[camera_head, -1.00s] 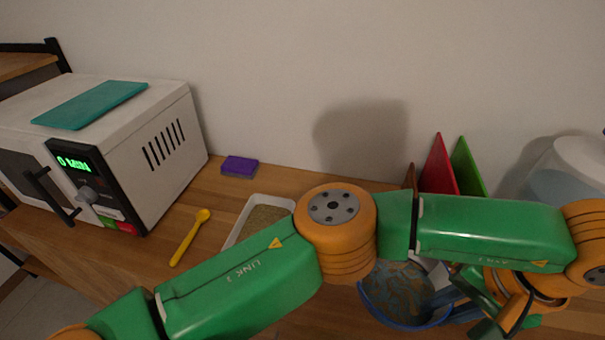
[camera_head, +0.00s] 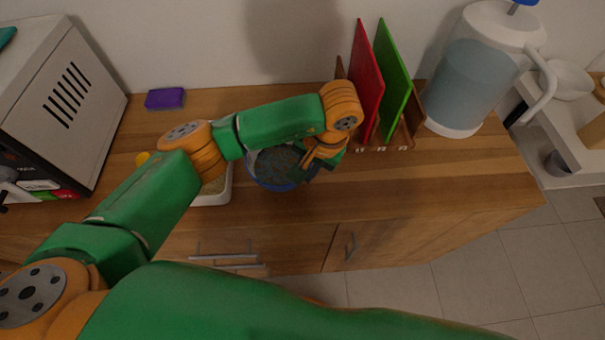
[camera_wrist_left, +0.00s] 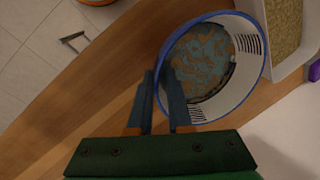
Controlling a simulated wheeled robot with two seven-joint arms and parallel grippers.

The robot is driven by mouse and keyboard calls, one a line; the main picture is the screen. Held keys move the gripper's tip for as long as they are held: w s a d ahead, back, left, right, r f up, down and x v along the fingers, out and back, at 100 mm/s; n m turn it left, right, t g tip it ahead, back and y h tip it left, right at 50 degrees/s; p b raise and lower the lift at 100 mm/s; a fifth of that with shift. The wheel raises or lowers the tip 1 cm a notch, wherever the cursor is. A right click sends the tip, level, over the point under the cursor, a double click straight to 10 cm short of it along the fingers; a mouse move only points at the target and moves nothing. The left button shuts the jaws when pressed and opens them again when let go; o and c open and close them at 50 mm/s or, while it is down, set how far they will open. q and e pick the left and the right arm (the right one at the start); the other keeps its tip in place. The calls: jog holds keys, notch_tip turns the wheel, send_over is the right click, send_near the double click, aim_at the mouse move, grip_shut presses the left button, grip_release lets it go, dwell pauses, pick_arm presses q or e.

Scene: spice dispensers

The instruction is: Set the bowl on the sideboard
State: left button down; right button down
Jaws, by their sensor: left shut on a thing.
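The bowl (camera_head: 276,166) has a blue rim, a white wall and a blue-and-brown patterned inside. It appears over the wooden sideboard (camera_head: 440,175), right beside a white tray. My left gripper (camera_head: 308,168) is at the bowl's right side in the head view, shut on its rim. In the left wrist view the bowl (camera_wrist_left: 203,62) looks roughly level, and the two fingers (camera_wrist_left: 160,80) meet its near edge. I cannot tell whether its base touches the wood. My arm hides part of the bowl in the head view. My right gripper is not in view.
The white tray (camera_head: 222,192) sits left of the bowl. A purple sponge (camera_head: 165,99) and a microwave (camera_head: 62,90) are further left. Red (camera_head: 367,80) and green boards (camera_head: 393,75) stand in a rack behind. A water jug (camera_head: 474,75) stands right. The right front wood is clear.

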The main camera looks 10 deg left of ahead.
pick_arm(q)
jog(key=x, duration=0.3)
jog(key=shift+f, duration=0.35)
jog(key=shift+f, duration=0.1)
jog(key=shift+f, duration=0.15)
jog(key=c, duration=0.8)
grip_release()
jog(key=shift+c, duration=0.2)
